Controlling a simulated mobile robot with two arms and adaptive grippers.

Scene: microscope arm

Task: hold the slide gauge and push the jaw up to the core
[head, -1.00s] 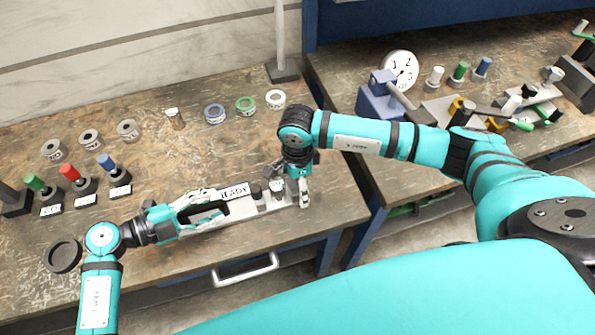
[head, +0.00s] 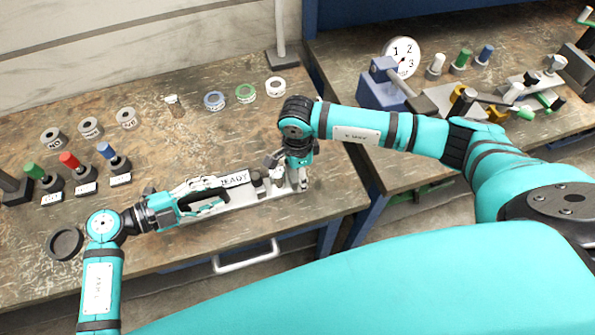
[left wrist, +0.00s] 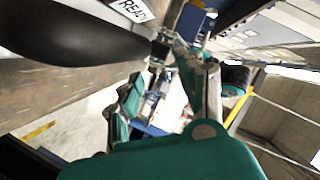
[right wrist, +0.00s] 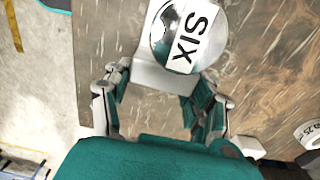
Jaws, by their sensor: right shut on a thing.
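The slide gauge (head: 243,203) is a long pale bar lying along the front of the left bench, with a "READY" plate (head: 235,179) and a black handle (head: 207,197). The handle shows large and dark in the left wrist view (left wrist: 80,38). My left gripper (head: 203,200) is around the handle, its fingers apart. My right gripper (head: 299,183) points down at the bar's right end. The right wrist view shows its fingers on either side of a pale block (right wrist: 160,78), beside a round piece labelled "SIX" (right wrist: 183,40). The contact is partly hidden.
Green, red and blue knobbed pieces (head: 70,162) stand at the left. Several rings (head: 214,101) lie at the back, and a dark round dish (head: 65,243) at front left. A dial (head: 402,57) and blue vise (head: 380,88) stand on the right bench.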

